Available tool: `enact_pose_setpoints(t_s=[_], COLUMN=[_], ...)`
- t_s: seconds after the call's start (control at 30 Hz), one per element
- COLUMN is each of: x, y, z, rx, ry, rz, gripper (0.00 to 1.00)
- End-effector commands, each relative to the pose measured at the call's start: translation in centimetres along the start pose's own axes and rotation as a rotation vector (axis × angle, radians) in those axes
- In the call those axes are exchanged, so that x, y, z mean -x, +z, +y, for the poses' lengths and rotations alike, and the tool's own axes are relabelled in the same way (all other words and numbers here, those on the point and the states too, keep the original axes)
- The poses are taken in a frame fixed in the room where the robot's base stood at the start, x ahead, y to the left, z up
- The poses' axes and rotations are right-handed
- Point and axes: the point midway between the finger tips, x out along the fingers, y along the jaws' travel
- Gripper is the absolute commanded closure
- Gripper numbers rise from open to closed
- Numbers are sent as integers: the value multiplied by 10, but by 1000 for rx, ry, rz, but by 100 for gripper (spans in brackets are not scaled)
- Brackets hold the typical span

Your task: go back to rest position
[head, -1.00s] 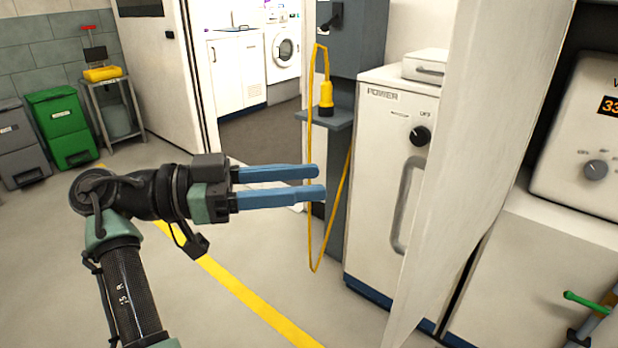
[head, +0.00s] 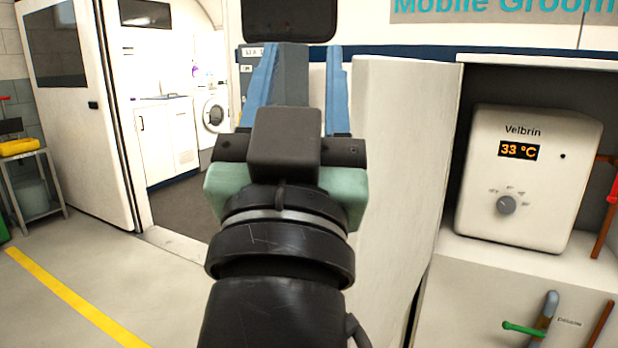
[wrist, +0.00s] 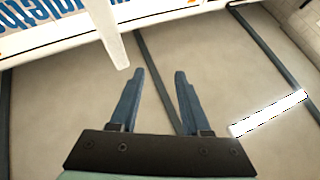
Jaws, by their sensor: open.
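My gripper (head: 305,90) is in the middle of the head view, raised and pointing up and away from me. Its two blue fingers are spread apart with nothing between them. The wrist view also shows the open, empty fingers (wrist: 158,100), with a pale ceiling or wall panel and a bright light strip beyond them. My arm hides part of what lies behind it, including the power cabinet area.
An open white door panel (head: 395,190) stands just right of my gripper. A Velbrin heater (head: 530,180) reading 33 °C sits in a bay at the right, above a green-handled valve (head: 524,328). A doorway with a washing machine (head: 214,113) is at left.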

Motion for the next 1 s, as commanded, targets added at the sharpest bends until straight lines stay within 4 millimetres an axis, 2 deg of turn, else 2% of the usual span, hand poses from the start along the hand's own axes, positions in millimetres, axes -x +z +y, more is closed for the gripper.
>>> enact_pose_setpoints(t_s=[0.03,0.1,0.13,0.2,0.8,1.0], x=[13,34,26,8,-98,-122], y=[-28,-66,-82,-100,-247,-280], z=[6,11,9,7,-1,-3], rx=[4,13,13,11,7,7], ry=[-17,-42,-48,-48,-50,-50], rz=[85,207,216,204,199,198], gripper=[53,53,53,53,53,53])
